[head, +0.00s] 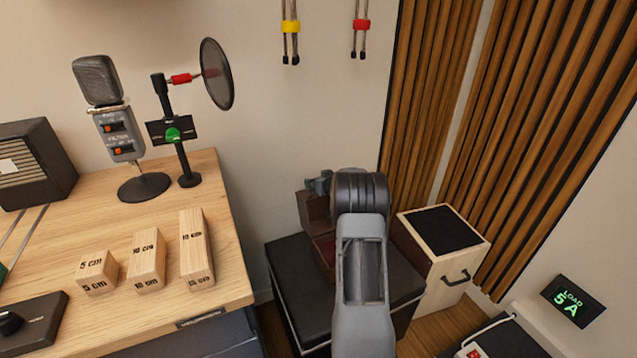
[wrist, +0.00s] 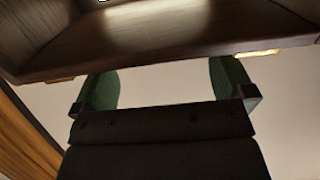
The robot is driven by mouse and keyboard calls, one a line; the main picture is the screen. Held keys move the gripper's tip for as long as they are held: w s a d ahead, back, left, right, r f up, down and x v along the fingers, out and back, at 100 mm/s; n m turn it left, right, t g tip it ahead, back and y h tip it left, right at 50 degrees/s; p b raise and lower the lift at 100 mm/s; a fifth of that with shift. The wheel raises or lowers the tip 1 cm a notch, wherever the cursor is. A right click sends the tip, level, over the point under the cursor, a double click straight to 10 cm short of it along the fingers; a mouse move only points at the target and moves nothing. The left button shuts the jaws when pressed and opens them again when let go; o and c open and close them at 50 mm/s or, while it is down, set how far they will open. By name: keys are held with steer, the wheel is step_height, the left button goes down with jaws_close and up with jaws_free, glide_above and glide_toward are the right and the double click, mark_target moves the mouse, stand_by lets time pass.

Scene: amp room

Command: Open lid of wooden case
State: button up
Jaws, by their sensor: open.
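The dark brown wooden case (head: 325,252) sits on a black-topped stool, partly hidden behind my arm. Its lid (head: 314,207) appears raised, standing up at the back above the reddish inside of the case. My gripper (head: 320,184) is at the upper edge of the lid, largely hidden by my wrist. In the wrist view my gripper (wrist: 163,84) is open, its two green-padded fingers wide apart. A dark wooden panel with a raised rim (wrist: 165,55) crosses the top of that view, close to the fingertips. I cannot tell whether they touch it.
The black-topped stool (head: 285,267) bears the case. A pale wooden box with a black top (head: 461,268) stands to its right. A desk (head: 110,220) with a microphone (head: 120,135), pop filter and wooden blocks (head: 197,250) is at left. Slatted panels (head: 545,110) line the right wall.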

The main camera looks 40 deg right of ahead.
steer(key=shift+x, duration=1.3)
steer(key=shift+c, duration=0.2)
steer(key=c, duration=1.2)
steer(key=shift+s+f+b, duration=0.1)
steer(key=shift+s+b, duration=0.15)
steer(key=shift+b, duration=0.65)
steer(key=shift+s+a+t+b, duration=0.1)
steer(key=shift+s+t+b, duration=0.3)
steer(key=shift+b, duration=0.4)
steer(key=shift+s+a+r+t+b, duration=0.2)
steer(key=shift+s+r+t+b, duration=0.5)
steer(key=shift+b, duration=0.55)
steer(key=shift+s+a+r+h+b, duration=0.1)
steer(key=shift+s+r+h+b, duration=0.3)
steer(key=shift+s, duration=0.2)
